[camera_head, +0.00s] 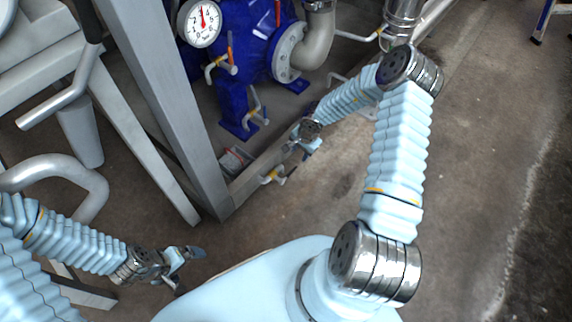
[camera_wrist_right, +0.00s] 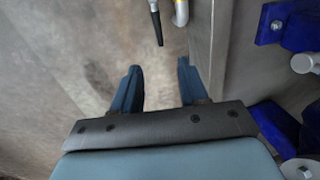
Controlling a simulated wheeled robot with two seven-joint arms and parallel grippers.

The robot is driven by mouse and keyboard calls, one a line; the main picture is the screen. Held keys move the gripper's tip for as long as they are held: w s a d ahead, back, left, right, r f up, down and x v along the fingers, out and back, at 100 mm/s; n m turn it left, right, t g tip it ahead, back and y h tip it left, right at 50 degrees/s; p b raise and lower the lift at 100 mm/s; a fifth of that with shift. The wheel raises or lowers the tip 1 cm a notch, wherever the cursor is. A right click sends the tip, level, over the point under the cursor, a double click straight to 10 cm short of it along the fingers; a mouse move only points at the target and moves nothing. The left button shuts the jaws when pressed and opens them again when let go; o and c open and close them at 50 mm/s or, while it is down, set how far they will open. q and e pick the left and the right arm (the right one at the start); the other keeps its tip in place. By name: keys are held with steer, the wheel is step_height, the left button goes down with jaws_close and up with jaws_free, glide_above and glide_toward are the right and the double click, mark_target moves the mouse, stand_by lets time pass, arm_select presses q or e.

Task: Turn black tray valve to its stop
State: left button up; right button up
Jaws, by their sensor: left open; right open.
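The tray valve shows in the right wrist view as a black lever (camera_wrist_right: 157,27) at the top edge, beside a yellow-banded pipe end (camera_wrist_right: 181,12). In the head view a small valve with a yellow part (camera_head: 268,178) sits low on the grey frame's rail. My right gripper (camera_head: 309,146) is beside and above that valve in the head view. In the right wrist view its two blue fingers (camera_wrist_right: 159,80) are apart with nothing between them, and the lever lies beyond their tips. My left gripper (camera_head: 184,264) is open and empty at the lower left, far from the valve.
A grey steel post (camera_head: 170,95) and bottom rail border the valve. A blue pump (camera_head: 248,45) with a gauge (camera_head: 202,22) and other small valves stands behind. Curved grey tubes (camera_head: 60,172) are near my left arm.

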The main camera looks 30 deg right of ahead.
mark_target(293, 169)
steer(key=f+b, duration=0.1)
steer(key=f, duration=0.3)
steer(key=w+f+b, duration=0.1)
steer(key=f, duration=0.3)
steer(key=w+a+f+b, duration=0.1)
steer(key=f, duration=0.3)
steer(key=shift+w+f, duration=0.1)
steer(key=shift+f, duration=0.3)
jaws_close()
